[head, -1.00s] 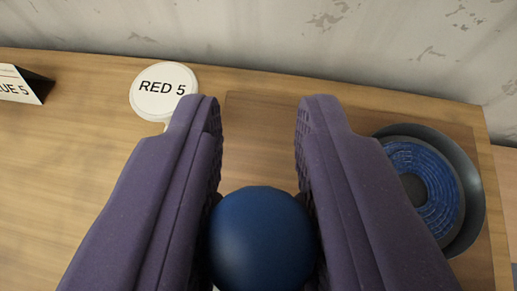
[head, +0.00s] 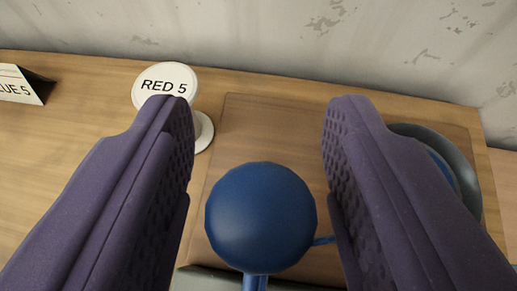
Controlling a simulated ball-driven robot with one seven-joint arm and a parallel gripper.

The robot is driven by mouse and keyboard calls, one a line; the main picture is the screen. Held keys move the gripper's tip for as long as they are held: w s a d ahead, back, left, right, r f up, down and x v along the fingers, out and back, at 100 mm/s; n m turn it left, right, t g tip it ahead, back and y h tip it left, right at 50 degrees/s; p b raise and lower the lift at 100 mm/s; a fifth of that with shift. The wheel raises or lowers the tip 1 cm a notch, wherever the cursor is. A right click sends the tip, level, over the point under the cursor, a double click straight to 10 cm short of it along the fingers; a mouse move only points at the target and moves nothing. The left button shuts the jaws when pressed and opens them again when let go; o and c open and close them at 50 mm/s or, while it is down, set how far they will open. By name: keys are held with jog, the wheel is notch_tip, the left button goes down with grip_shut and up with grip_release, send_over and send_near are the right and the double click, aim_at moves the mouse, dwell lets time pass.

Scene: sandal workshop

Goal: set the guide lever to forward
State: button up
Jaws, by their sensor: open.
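The guide lever shows as a round blue knob (head: 261,218) on a thin blue stem (head: 255,283), low in the middle of the head view. My gripper (head: 258,115) is open, with its two purple fingers on either side of the knob. There is a gap between the knob and each finger, so the fingers do not hold it. A thin blue rod shows just right of the knob. The lever's base is mostly hidden below, and I see no forward marking.
A round white sign reading "RED 5" (head: 165,87) stands at the left finger's tip. A tent card ending in "UE 5" (head: 22,86) is at far left. A dark round dish (head: 467,180) is partly hidden behind the right finger. A grey wall (head: 260,40) closes the back.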

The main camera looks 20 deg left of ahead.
jog(key=p+v, duration=0.3)
jog(key=v, duration=0.4)
jog(key=shift+s+d+r, duration=0.1)
jog(key=shift+s+r, duration=0.05)
jog(key=shift+s, duration=0.15)
